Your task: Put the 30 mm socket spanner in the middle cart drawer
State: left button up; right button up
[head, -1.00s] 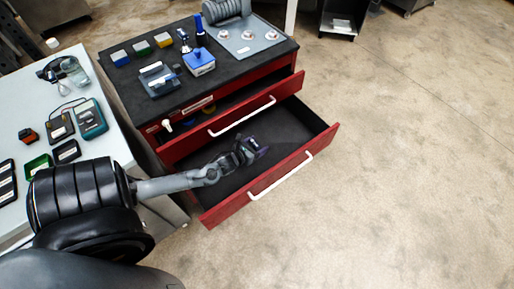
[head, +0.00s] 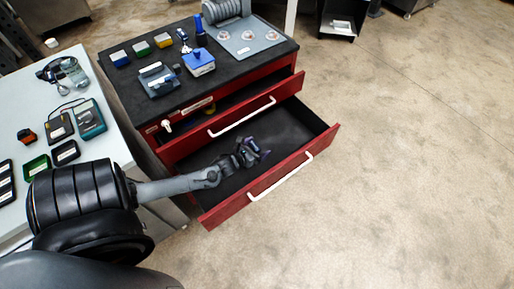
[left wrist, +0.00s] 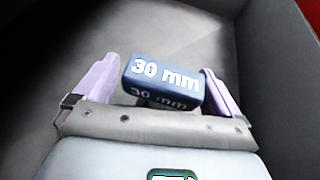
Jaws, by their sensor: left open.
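The 30 mm socket spanner (left wrist: 163,85) shows in the left wrist view as a dark blue block marked "30 mm", between the spread fingers of my left gripper (left wrist: 162,92). The fingers stand apart from its sides. In the head view my left gripper (head: 258,152) is inside the open middle drawer (head: 290,128) of the red cart. The grey drawer floor lies below the spanner. Whether the spanner rests on it I cannot tell. The rest of the spanner is hidden. My right gripper is not in view.
An upper drawer (head: 235,117) is partly open just behind and above the gripper. The cart top (head: 130,83) holds several boxes and tools. A pale table (head: 108,142) with devices and trays stands at left. The floor at right is clear.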

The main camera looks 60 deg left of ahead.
pick_arm(q)
jog(key=shift+s+d+r+p, duration=0.15)
jog(key=shift+s+r+p, duration=0.3)
jog(key=shift+p, duration=0.15)
jog(key=p+v, duration=0.8)
jog(key=v, duration=0.3)
jog(key=shift+f+p, duration=0.15)
jog(key=shift+p, duration=0.15)
